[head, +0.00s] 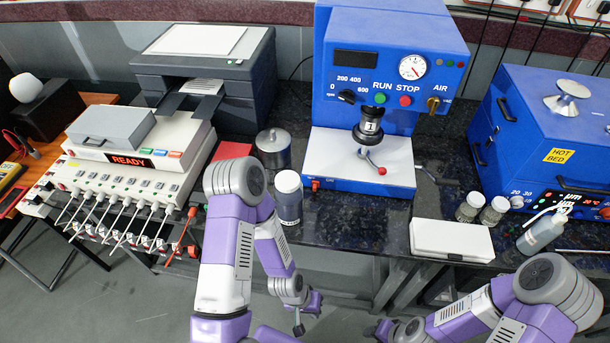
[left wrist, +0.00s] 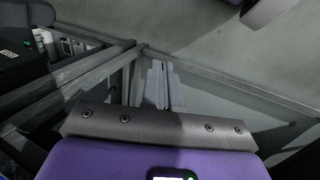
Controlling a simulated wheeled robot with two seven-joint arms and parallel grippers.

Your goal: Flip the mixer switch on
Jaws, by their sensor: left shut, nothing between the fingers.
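The mixer (head: 390,40) is a blue machine at the back centre of the dark bench, with a speed dial, green RUN and red STOP buttons, a gauge and a yellow AIR valve. A small red switch (head: 315,184) sits on the front left of its base; I cannot tell its position. My left gripper (head: 299,328) hangs low in front of the bench, away from the mixer. Its fingers are shut and empty in the left wrist view (left wrist: 162,84). My right arm is at the lower right; its purple end (head: 384,330) is cut off by the frame edge.
A lidded jar (head: 288,197) and a metal canister (head: 274,148) stand left of the mixer. A white box (head: 451,240), small jars (head: 471,206) and a bottle (head: 541,233) are at the right, below the blue hot bed (head: 545,110). A white READY unit (head: 130,160) is left.

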